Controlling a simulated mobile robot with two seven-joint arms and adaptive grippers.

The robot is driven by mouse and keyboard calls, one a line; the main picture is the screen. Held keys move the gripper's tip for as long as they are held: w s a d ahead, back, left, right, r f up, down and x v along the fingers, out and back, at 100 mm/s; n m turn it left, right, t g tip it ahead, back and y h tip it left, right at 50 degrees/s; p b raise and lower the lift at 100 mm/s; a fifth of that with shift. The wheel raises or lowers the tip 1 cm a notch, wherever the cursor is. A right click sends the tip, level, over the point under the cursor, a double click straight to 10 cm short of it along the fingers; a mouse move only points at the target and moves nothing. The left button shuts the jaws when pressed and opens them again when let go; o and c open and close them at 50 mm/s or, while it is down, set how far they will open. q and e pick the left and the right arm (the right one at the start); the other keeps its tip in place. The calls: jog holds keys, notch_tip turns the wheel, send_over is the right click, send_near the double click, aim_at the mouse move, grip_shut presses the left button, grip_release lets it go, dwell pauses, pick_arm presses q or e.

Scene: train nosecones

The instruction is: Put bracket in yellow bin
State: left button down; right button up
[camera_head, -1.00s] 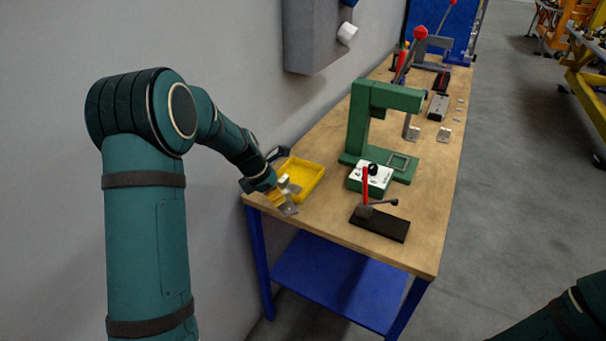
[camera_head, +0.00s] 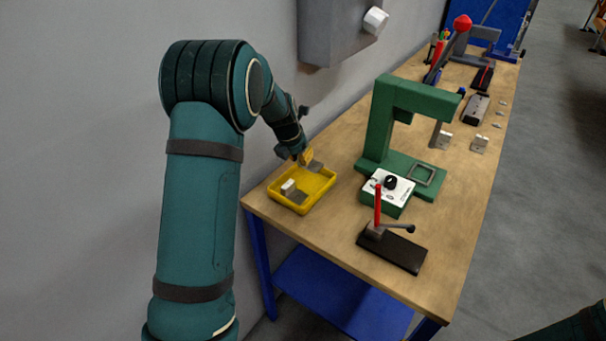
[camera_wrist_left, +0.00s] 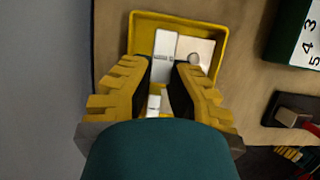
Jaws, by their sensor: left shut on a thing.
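The yellow bin (camera_head: 325,194) stands at the left edge of the bench, and its rim shows in the left wrist view (camera_wrist_left: 133,35). My left gripper (camera_head: 305,158) is over the bin's far end, pointing down, shut on a grey metal bracket (camera_head: 316,167). In the left wrist view a grey bracket plate (camera_wrist_left: 165,52) lies at the fingertips (camera_wrist_left: 162,74), inside the bin's outline. Whether it touches the bin floor is unclear. Another bracket (camera_head: 291,189) with a pale block lies in the near end of the bin.
A green press (camera_head: 385,125) and a white dial box (camera_head: 388,190) stand right of the bin. A red-handled black fixture (camera_head: 392,248) is near the front. Several small metal parts lie farther back. The wall and a grey wall box (camera_head: 335,35) are close on the left.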

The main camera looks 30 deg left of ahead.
aim_at(303, 178)
pick_arm(q)
jog(key=shift+f+b, duration=0.65)
jog(key=shift+f, duration=2.2)
jog(key=shift+f, duration=0.15)
jog(key=c, duration=1.4)
grip_release()
jog(key=p+v, duration=0.3)
jog(key=v, duration=0.9)
